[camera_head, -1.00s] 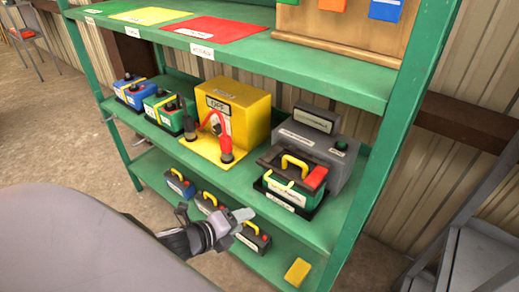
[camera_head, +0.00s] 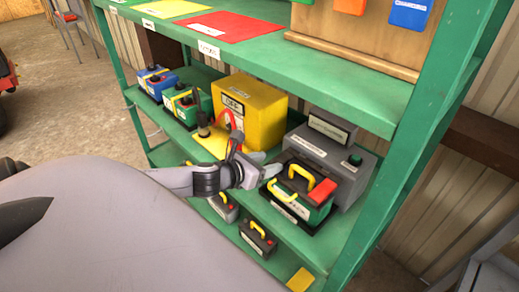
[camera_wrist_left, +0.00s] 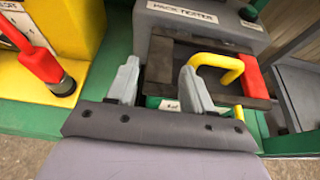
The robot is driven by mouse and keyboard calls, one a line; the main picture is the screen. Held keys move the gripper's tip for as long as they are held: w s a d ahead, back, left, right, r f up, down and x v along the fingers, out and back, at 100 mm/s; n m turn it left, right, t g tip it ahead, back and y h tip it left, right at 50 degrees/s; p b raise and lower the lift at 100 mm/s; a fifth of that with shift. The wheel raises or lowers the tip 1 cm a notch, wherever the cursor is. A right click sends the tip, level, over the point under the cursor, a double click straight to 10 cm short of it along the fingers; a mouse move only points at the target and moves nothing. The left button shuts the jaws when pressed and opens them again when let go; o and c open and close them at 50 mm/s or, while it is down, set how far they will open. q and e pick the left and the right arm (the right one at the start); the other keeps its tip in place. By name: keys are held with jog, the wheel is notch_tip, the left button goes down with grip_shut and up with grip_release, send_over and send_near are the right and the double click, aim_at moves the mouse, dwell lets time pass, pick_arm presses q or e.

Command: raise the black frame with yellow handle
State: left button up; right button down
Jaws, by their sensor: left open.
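The black frame (camera_head: 283,178) with its yellow handle (camera_head: 301,171) lies on top of a green battery (camera_head: 318,210) with a red block (camera_head: 323,190), on the middle shelf. My left gripper (camera_head: 262,163) is just left of the frame in the head view. In the left wrist view the fingers (camera_wrist_left: 160,75) are open and empty, with the left part of the black frame (camera_wrist_left: 165,58) ahead of and between them. The yellow handle (camera_wrist_left: 232,68) is to the right, close to the right fingertip. I cannot tell whether they touch. My right gripper is not in view.
A grey tester box (camera_head: 335,155) stands right behind the battery. A yellow box (camera_head: 252,105) with red clamps stands to the left. The upper green shelf (camera_head: 335,85) overhangs, and a green post (camera_head: 405,150) bounds the right. Small batteries (camera_head: 258,240) sit below.

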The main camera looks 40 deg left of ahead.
aim_at(280, 160)
pick_arm(q)
jog(key=shift+x, duration=2)
